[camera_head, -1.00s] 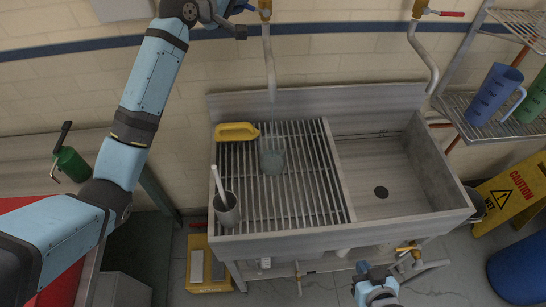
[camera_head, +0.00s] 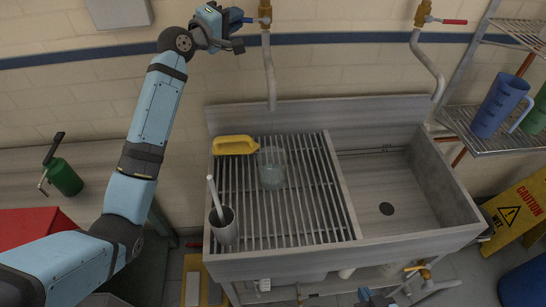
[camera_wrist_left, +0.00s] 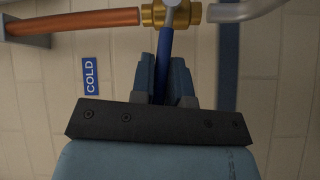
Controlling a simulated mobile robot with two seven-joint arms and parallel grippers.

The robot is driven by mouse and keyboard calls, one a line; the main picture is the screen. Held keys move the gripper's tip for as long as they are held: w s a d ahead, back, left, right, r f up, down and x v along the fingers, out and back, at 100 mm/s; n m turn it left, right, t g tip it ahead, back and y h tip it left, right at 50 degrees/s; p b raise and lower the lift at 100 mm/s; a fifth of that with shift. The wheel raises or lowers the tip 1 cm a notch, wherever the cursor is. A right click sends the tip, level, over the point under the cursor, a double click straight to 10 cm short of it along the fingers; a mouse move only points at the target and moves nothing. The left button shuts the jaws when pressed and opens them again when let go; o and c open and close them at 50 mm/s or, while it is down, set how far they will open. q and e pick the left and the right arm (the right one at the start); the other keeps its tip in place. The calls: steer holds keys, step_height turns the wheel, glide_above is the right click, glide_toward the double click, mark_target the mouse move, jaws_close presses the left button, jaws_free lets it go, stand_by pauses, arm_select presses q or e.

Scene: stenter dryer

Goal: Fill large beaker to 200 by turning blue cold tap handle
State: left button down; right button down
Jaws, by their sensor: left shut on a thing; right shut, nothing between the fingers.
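A clear beaker (camera_head: 272,170) stands on the slatted rack of the sink, below the cold tap's spout (camera_head: 272,95). It looks pale inside; its marks and water level are too small to read. No water stream is clear from the spout now. The blue cold tap handle (camera_head: 248,20) sits left of the brass valve. My left gripper (camera_head: 238,24) is shut on it. In the left wrist view the blue handle (camera_wrist_left: 166,62) runs between the fingers, beside a COLD label (camera_wrist_left: 91,76). My right gripper (camera_head: 367,296) barely shows at the bottom edge, shut and empty.
A yellow bottle (camera_head: 235,145) and a metal cup with a rod (camera_head: 224,225) are on the rack. The right basin (camera_head: 387,180) is empty. A red-handled tap (camera_head: 452,21) is at right. Blue and green jugs stand on the wire shelf (camera_head: 480,140).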

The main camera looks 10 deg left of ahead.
arm_select(q)
steer(key=shift+f, duration=0.15)
steer(key=f+n+t+b, duration=0.1)
steer(key=b, duration=0.1)
steer(key=shift+f+n+b, duration=0.15)
steer(key=shift+n+b, duration=0.15)
steer(key=c, duration=1.1)
jaws_free()
